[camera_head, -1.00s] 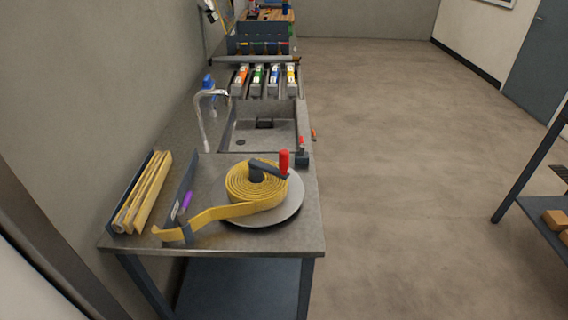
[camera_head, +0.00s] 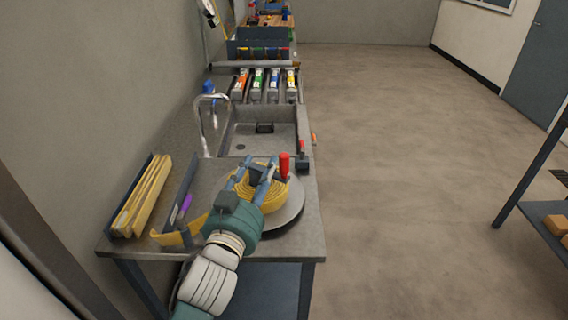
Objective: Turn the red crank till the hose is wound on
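The red crank handle (camera_head: 284,164) stands upright on the reel, on its right side. The yellow hose (camera_head: 277,196) is coiled on a round grey reel plate (camera_head: 293,212) at the front of the bench. Its flat free end (camera_head: 170,238) runs left, past a small dark guide. My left gripper (camera_head: 256,168) is over the coil, its two fingers spread apart, pointing away from me. The dark hub and crank arm show partly between the fingers. The red handle is to the right of the fingers, not between them. My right gripper is out of view.
Folded yellow hoses (camera_head: 143,196) lie in a rack at the left, beside a purple item (camera_head: 184,206). A sink (camera_head: 262,137) with a tap (camera_head: 202,119) lies behind the reel. Coloured-label units (camera_head: 258,84) stand farther back. The floor right of the bench is clear.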

